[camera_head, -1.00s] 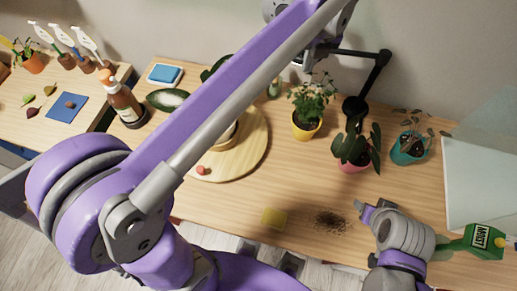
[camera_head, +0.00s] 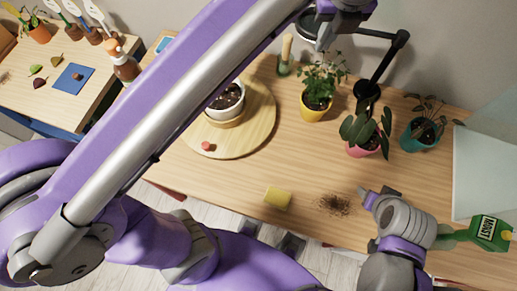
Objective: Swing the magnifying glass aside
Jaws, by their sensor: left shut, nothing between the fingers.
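The magnifying glass is on a jointed black arm (camera_head: 385,66) rising from a dark base (camera_head: 367,89) at the back of the table. Its upper link runs left to a round head, of which a dark rim (camera_head: 304,27) shows beside my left gripper. My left gripper (camera_head: 323,42) is shut and empty at the top of the view, overlapping the head; I cannot tell whether they touch. My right gripper (camera_head: 376,194) is low over the front right of the table, beside some spilled soil. Its jaw opening is unclear.
Potted plants stand below the lamp-like arm: a yellow pot (camera_head: 316,108), a pink pot (camera_head: 363,149) and a teal pot (camera_head: 419,137). A round wooden board (camera_head: 256,125) bears a white pot (camera_head: 227,98). A yellow sponge-like block (camera_head: 277,198) and a green moisture meter (camera_head: 489,232) are in front.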

